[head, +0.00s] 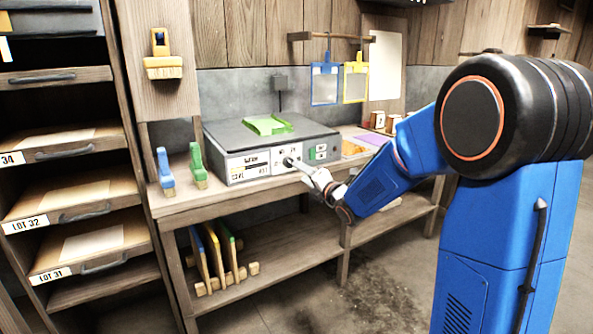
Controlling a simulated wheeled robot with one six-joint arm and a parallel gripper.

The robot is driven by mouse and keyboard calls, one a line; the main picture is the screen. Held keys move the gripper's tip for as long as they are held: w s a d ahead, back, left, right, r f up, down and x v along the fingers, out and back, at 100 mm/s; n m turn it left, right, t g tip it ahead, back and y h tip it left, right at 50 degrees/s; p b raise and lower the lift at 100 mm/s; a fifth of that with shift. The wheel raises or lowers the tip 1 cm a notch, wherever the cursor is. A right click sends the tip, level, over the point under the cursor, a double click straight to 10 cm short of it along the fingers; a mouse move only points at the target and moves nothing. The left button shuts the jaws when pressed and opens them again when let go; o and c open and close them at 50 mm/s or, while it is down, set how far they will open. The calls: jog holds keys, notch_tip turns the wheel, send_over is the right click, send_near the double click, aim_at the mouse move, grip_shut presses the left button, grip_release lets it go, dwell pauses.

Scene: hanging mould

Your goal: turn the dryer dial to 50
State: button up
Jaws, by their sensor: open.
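The dryer (223,135) is a flat grey box on the wooden bench, with labels and small displays on its pale front panel. Its dial (288,162) shows as a small dark round spot on that panel, right at my gripper's tip. My gripper (296,165) reaches in from the right and is open, with its fingers at or around the dial. I cannot tell whether the fingers touch it. The dial's pointer and scale are too small or hidden to read. Green buttons (319,152) sit on the panel to the right of the dial.
A green tray-like piece (268,125) lies on the dryer. Blue (165,172) and green (198,166) clamps stand at its left. Blue (325,84) and yellow (356,82) frames hang behind. Boards (213,256) stand on the lower shelf. A drawer rack (75,210) stands left.

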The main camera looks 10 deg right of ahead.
jog(key=v, duration=1)
jog(key=s+d+f+m+g+h, duration=0.1)
jog(key=s+d+m+g+h, duration=0.2)
jog(key=s+m, duration=0.5)
jog(key=s+d+f+m+g+h, duration=0.2)
jog(key=s+d+m+g+h, duration=0.15)
jog(key=s+m, duration=0.5)
jog(key=s+a+f+m+g, duration=0.2)
jog(key=s+m, duration=0.3)
jog(key=s, duration=0.6)
jog(key=s+a+f+m+g, duration=0.2)
jog(key=s+m, duration=0.4)
jog(key=s, duration=0.6)
jog(key=shift+a+f+g+y, duration=0.3)
jog(key=shift+f+g+y, duration=0.25)
jog(key=shift+g, duration=0.4)
